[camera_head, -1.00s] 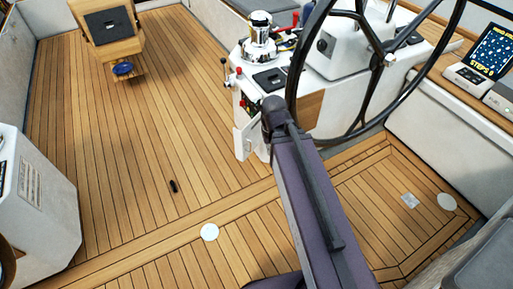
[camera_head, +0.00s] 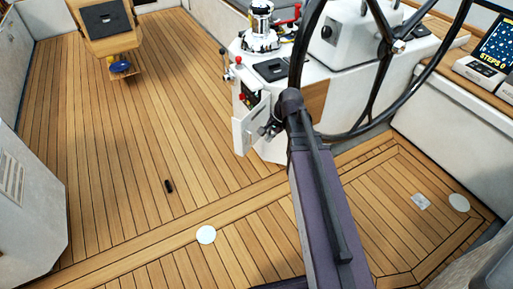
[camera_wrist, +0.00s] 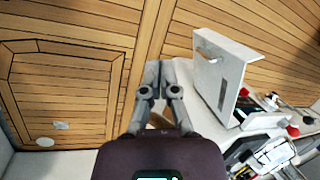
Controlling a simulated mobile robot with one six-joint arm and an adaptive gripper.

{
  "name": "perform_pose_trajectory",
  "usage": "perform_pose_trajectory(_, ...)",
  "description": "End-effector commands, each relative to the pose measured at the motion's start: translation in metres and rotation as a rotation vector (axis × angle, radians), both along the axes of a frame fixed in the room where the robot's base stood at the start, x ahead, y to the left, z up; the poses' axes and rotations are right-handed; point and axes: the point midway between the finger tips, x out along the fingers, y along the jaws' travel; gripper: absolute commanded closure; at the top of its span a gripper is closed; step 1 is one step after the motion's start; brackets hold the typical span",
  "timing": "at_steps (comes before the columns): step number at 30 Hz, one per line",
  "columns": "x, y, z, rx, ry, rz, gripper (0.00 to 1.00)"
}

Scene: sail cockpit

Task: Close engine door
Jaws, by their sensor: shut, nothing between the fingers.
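The engine door (camera_head: 246,130) is a small white panel on the side of the white helm console. It stands open, swung out from a recess with dark and red controls. In the wrist view the door (camera_wrist: 222,80) is right of centre, with a dark slot in its face. My gripper (camera_wrist: 161,68) is shut and empty, just left of the door in that view. A small gap appears between the fingertips and the door. In the head view my gripper (camera_head: 271,129) shows partly beside the door, the rest hidden by my arm.
The white console (camera_head: 320,85) carries a chrome winch (camera_head: 261,30) and red-knobbed levers (camera_head: 236,63). A large black steering wheel (camera_head: 300,50) stands close to my arm. The teak deck (camera_head: 130,140) left of the door is open, with a small dark fitting (camera_head: 168,186) on it.

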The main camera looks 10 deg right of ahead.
Motion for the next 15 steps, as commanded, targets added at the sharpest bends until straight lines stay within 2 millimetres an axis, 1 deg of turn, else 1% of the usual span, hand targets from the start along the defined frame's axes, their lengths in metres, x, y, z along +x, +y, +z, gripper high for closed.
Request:
perform_pose_trajectory(1, 0.01, -0.004, -0.019, 0.027, 0.007, -0.058, 1.0)
perform_pose_trajectory(8, 0.044, -0.018, -0.056, 0.166, 0.053, -0.339, 1.0)
perform_pose_trajectory(15, 0.078, -0.036, -0.092, 0.323, 0.123, -0.623, 1.0)
